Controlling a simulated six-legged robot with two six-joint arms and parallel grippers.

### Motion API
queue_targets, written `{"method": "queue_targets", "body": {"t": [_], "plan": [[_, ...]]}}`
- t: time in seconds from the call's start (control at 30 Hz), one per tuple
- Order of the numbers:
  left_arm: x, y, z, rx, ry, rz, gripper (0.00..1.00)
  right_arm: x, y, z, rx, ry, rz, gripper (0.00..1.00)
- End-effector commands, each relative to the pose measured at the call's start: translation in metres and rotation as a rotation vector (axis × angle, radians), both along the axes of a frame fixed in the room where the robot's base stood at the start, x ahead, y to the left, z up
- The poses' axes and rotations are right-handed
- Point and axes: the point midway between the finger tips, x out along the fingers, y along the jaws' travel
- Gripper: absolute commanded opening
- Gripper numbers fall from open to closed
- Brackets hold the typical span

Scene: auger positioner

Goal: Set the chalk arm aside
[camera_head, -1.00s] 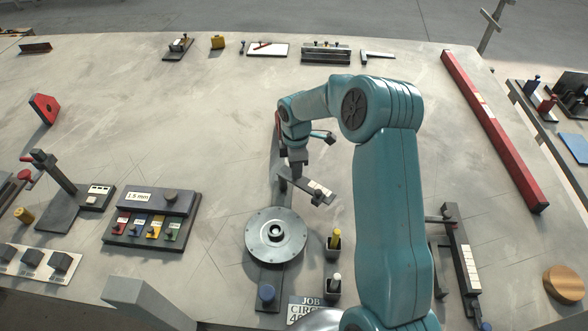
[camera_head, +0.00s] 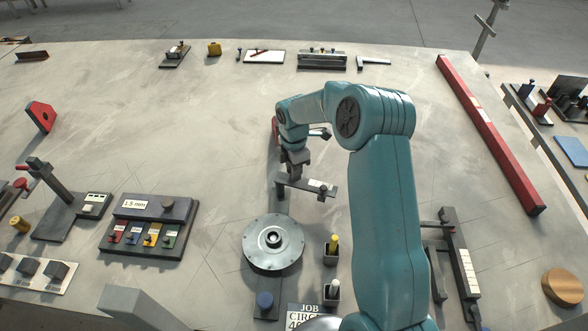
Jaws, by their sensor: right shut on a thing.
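The chalk arm (camera_head: 308,186) is a short dark bar with a white scale label near its right end. My right gripper (camera_head: 294,172) is shut on it near its left part. The bar lies roughly level across the picture, beyond the round grey disc (camera_head: 273,245) of the positioner. The bar appears to be above the dark base strip (camera_head: 280,196); its exact height is hard to tell. My right arm crosses the view from the lower right and hides part of the bench. My left gripper is not in view.
A blue knob (camera_head: 264,300) is at the strip's near end. Two small holders (camera_head: 331,258) stand right of the disc. A plate with coloured tabs (camera_head: 152,229) is to the left, and a long red bar (camera_head: 490,133) to the right. The bench's (camera_head: 160,120) middle left is clear.

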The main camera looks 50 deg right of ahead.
Motion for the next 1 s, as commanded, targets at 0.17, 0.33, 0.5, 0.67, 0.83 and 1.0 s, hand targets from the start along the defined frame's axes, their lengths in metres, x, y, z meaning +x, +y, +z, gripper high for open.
{"method": "queue_targets", "body": {"t": [0.17,0.33,0.5,0.67,0.83,1.0], "plan": [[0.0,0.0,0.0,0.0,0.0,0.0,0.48,0.002,-0.001,0.002,-0.003,-0.008,-0.002,0.46],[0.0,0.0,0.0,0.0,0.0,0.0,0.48,0.001,0.0,0.001,-0.002,-0.005,-0.002,0.48],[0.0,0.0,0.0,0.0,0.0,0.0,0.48,0.001,0.0,0.003,-0.002,-0.003,-0.002,0.48],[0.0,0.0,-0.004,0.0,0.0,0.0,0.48,0.002,-0.001,0.023,-0.004,-0.008,-0.002,0.48],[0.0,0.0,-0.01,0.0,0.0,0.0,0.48,0.002,0.0,0.067,-0.005,-0.01,-0.001,0.48],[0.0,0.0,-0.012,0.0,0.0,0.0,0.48,0.002,0.0,0.113,-0.005,-0.01,-0.002,0.48]]}}
